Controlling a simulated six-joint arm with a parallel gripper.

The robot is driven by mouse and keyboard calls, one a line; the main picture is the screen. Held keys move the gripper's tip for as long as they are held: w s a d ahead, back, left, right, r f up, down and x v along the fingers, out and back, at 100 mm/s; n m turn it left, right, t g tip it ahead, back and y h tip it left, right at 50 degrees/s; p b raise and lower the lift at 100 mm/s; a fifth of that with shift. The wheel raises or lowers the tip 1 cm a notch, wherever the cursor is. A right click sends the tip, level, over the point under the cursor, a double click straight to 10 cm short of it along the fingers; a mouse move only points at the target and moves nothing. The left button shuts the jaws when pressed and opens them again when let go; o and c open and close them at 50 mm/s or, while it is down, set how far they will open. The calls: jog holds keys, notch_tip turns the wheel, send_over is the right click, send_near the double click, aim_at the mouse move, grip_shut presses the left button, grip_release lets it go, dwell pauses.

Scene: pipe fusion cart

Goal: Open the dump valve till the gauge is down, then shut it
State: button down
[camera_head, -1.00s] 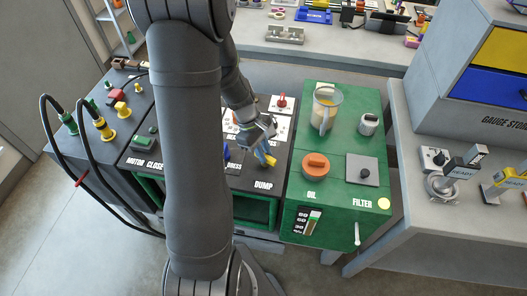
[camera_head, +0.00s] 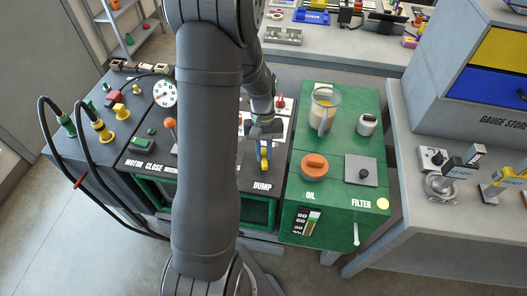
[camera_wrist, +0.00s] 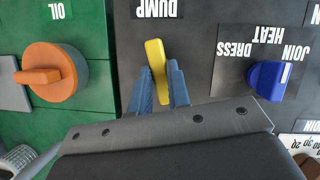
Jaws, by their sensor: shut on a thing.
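The yellow dump valve handle (camera_head: 264,167) stands on the dark panel above the DUMP label. My gripper (camera_head: 263,148) is over it, with its blue fingers shut around the handle. In the wrist view the yellow handle (camera_wrist: 154,49) runs up between the two blue fingers of my gripper (camera_wrist: 160,72), slightly tilted toward the DUMP label. The round white gauge (camera_head: 165,93) is in view left of my arm at the back of the cart; its needle is too small to read surely.
A blue knob (camera_wrist: 268,78) sits beside the handle in the wrist view, and an orange OIL cap (camera_wrist: 52,72) on the green unit at the other side. A jug (camera_head: 324,108) stands on the green unit. Hoses (camera_head: 88,170) hang at the cart's left.

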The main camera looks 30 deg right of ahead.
jog(key=shift+m+y, duration=0.3)
jog(key=shift+m, duration=0.5)
jog(key=c, duration=1.4)
grip_release()
jog(key=shift+o, duration=0.2)
jog(key=v, duration=1.7)
jog(key=shift+s+d+r, duration=0.25)
jog(key=shift+r, duration=0.05)
jog(key=x, duration=1.7)
jog(key=shift+w+a+f, duration=0.2)
jog(key=shift+f, duration=0.15)
